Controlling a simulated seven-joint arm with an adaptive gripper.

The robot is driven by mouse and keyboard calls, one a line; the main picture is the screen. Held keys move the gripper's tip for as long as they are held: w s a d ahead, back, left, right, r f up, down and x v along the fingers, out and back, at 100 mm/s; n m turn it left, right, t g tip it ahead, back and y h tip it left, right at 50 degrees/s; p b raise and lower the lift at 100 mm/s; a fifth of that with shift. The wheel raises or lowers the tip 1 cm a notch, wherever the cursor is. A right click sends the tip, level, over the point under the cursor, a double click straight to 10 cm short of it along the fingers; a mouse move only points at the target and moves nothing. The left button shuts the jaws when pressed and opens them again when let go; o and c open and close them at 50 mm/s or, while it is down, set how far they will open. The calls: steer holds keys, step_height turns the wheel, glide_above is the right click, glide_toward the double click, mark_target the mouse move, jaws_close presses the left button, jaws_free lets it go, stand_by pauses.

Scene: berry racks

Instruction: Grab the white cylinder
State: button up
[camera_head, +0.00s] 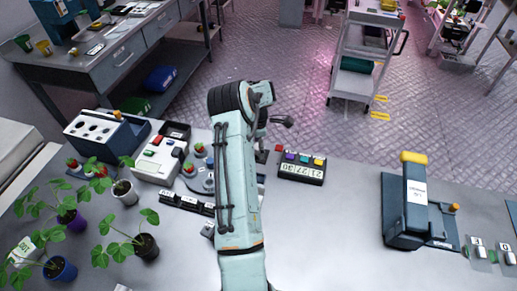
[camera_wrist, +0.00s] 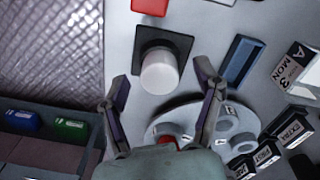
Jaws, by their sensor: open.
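The white cylinder (camera_wrist: 160,74) stands on a black square base (camera_wrist: 180,45) in the upper middle of the wrist view. My gripper (camera_wrist: 162,82) is open, with one dark finger to the left of the cylinder and one to the right in the picture. Bare surface shows between each finger and the cylinder, and nothing is held. How far the fingertips are above or short of the cylinder I cannot tell. In the head view my arm covers that part of the bench, and I cannot make out the cylinder there.
A round grey disc (camera_wrist: 237,118) with small pieces lies below the cylinder in the wrist view.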

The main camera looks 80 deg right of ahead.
steer(key=shift+f, duration=0.4)
jaws_close()
steer(key=shift+r, duration=0.15)
